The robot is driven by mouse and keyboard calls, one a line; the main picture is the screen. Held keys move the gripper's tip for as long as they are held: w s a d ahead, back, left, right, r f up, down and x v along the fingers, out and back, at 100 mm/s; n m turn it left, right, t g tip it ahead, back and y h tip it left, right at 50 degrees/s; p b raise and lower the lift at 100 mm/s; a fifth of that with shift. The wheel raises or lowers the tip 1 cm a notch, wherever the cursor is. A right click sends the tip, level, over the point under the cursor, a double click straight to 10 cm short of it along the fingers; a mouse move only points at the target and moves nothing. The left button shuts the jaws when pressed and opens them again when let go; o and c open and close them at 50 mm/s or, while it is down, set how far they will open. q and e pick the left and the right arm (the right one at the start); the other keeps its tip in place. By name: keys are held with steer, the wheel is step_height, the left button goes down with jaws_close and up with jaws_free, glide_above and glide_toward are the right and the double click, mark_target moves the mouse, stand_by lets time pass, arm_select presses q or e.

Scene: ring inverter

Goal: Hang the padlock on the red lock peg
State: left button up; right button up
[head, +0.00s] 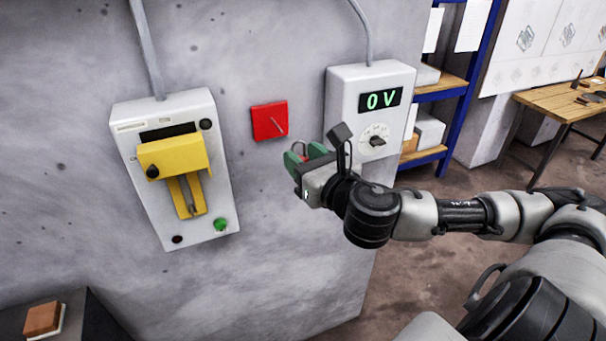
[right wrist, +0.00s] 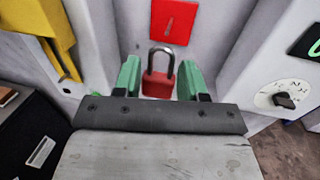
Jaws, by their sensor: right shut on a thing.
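The red padlock (right wrist: 158,84) with its grey shackle upright sits between the green fingers of my right gripper (right wrist: 160,80) in the right wrist view. My right gripper (head: 306,155) is shut on it; in the head view the fingers mostly hide the padlock. The red lock peg is a thin pin (head: 277,124) on a red square plate (head: 264,121) on the wall. The plate also shows in the right wrist view (right wrist: 178,16), beyond the padlock. The gripper is below and right of the plate in the head view, with the padlock apart from the peg. My left gripper is not in view.
A grey box with a yellow handle (head: 172,157) hangs left of the plate. A meter box reading 0 V (head: 381,98) hangs to its right. A blue-framed shelf (head: 462,95) and wooden table (head: 565,105) stand at the right. Bare wall lies below the plate.

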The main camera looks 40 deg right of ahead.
steer(key=shift+w+a+r, duration=0.15)
steer(key=shift+w+a, duration=0.05)
steer(key=shift+w, duration=0.45)
steer(key=shift+w+d, duration=0.25)
steer(key=shift+w, duration=0.3)
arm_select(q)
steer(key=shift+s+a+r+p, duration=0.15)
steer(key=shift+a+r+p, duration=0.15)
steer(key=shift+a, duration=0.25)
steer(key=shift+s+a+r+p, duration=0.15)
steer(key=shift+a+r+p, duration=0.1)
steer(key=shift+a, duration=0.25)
arm_select(e)
steer(key=w+d+f, duration=0.1)
steer(key=w, duration=0.5)
steer(key=shift+w+d, duration=0.15)
steer(key=shift+d, duration=0.1)
steer(key=shift+f, duration=0.2)
